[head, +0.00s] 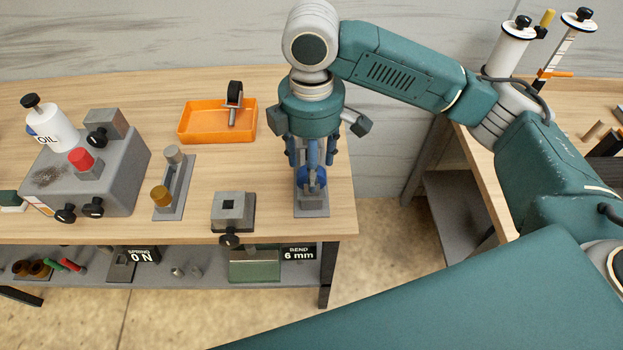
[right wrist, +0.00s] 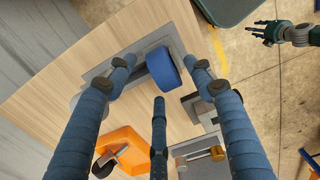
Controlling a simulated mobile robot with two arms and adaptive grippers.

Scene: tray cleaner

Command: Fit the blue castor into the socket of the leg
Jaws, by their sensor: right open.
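The blue castor (head: 314,178) is at a grey plate (head: 311,212) near the table's right end. Its blue wheel (right wrist: 163,68) lies between my right gripper's spread fingers in the right wrist view; its stem is hard to make out. My right gripper (head: 312,160) is open, points down over the castor and hides part of it. A grey block with a square dark hole (head: 234,203) and a black knob stands left of it near the front edge; it looks like the leg's socket. My left gripper (right wrist: 262,33) shows small at the right wrist view's upper right, fingers apart, away from the castor.
An orange tray (head: 187,133) with a black castor (head: 235,95) stands behind the grey block. A two-post fixture (head: 171,204) and a grey box (head: 128,170) with an oil bottle (head: 47,130) are to the left. Bare wood lies between the orange tray and the grey block.

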